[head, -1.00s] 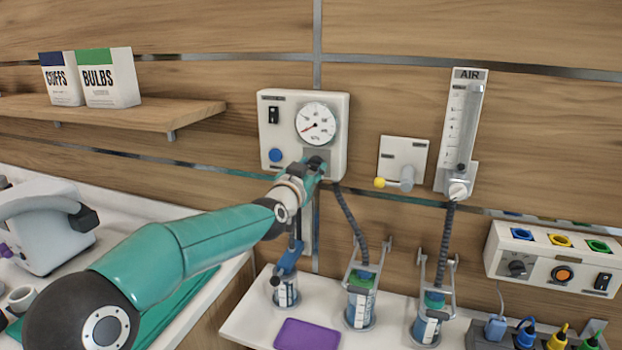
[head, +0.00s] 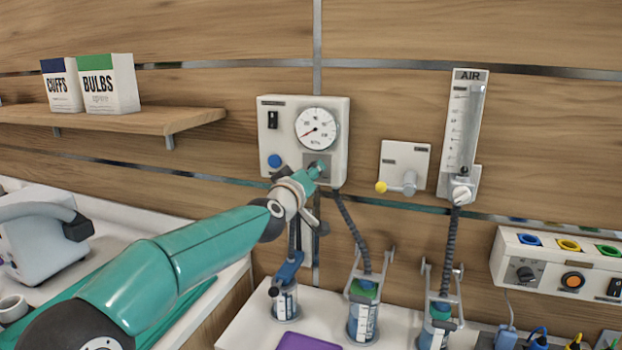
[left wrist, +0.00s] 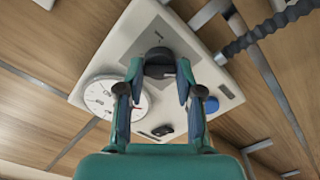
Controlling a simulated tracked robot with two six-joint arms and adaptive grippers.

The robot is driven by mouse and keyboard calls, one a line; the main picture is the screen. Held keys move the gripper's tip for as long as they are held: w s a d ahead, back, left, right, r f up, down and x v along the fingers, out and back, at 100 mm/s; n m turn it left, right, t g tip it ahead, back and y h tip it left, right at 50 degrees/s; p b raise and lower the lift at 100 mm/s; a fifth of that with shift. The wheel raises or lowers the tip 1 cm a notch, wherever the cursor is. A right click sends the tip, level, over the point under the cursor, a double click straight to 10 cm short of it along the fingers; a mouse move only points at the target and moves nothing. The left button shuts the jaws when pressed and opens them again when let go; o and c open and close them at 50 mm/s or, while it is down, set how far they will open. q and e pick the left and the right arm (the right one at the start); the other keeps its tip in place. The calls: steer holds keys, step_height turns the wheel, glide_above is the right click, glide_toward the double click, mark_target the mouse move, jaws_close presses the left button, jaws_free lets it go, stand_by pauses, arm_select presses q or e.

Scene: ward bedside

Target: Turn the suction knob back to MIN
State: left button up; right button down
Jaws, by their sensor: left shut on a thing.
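The suction unit (head: 338,178) is a pale wall panel with a round gauge (head: 316,128), a dark rocker switch and a blue button. The gauge needle points to the lower left. The dark suction knob (left wrist: 158,56) sits on the unit's grey plate, seen in the left wrist view. My left gripper (head: 318,168) is at the unit's lower right, under the gauge, and covers most of the knob in the head view. In the left wrist view its two fingers (left wrist: 157,72) are shut on the knob, one on each side. The MIN mark is not readable. My right gripper is out of view.
A wall outlet with a yellow-tipped lever (head: 404,168) and the AIR flowmeter (head: 463,130) are to the right. Dark hoses run down to jars (head: 363,318) below. A shelf (head: 150,122) with two boxes is at upper left.

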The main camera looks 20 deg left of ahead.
arm_select(q)
steer(key=shift+f+n, duration=0.1)
steer(key=shift+n, duration=0.4)
steer(key=o, duration=1.2)
steer(key=shift+c, duration=0.2)
steer(key=shift+s, duration=0.1)
steer(key=s, duration=1.1)
steer(key=shift+s+a, duration=0.25)
steer(key=shift+s, duration=0.15)
steer(key=shift+f, duration=0.1)
